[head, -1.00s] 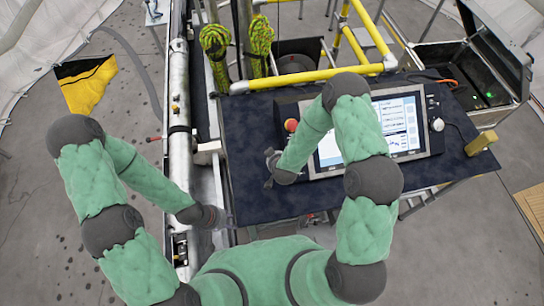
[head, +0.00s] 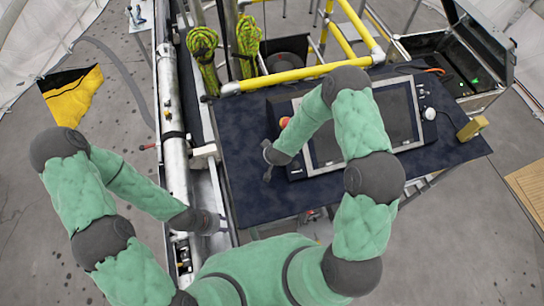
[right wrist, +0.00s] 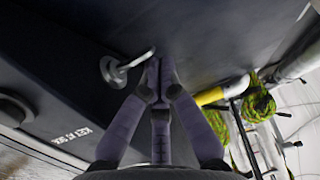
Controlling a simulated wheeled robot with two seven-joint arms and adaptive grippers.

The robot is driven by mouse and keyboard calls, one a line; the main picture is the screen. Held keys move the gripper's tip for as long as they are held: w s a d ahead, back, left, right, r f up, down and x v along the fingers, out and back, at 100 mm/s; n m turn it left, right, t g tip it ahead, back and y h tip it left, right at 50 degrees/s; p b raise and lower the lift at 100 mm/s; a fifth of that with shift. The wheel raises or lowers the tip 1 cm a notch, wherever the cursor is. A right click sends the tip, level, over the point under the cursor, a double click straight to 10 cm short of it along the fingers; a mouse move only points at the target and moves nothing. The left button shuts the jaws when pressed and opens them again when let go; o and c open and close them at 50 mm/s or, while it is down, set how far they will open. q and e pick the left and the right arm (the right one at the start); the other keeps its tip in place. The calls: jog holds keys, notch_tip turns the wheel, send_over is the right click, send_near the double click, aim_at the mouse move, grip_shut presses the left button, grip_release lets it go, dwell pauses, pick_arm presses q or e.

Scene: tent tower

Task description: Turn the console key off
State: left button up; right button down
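The console (head: 306,165) stands on the dark tabletop, and its screen (head: 396,112) is dark. In the right wrist view the key (right wrist: 118,70), a round metal piece with a short lever, is on the console's side face near a white printed label (right wrist: 72,135). My right gripper (right wrist: 158,72) has its fingertips drawn together just beside the lever's end; contact is unclear. In the head view that gripper (head: 268,160) is at the console's left edge, partly hidden by my arm. My left gripper (head: 222,222) is low, left of the table, too small to read.
A red button (head: 284,122) sits at the console's upper left. A yellow block (head: 472,128) stands at the table's right edge. Yellow rails (head: 300,76) and green rope coils (head: 203,55) lie behind the table. An open case (head: 460,70) is at the back right.

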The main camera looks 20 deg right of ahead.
jog(key=shift+w+a+f, duration=0.1)
jog(key=shift+w+f, duration=0.1)
jog(key=shift+w, duration=0.1)
jog(key=shift+w+f+b, duration=0.15)
jog(key=shift+b, duration=0.3)
jog(key=shift+w+f, duration=0.1)
jog(key=shift+w, duration=0.15)
dwell(1.0)
jog(key=shift+w, duration=0.7)
jog(key=shift+r, duration=0.25)
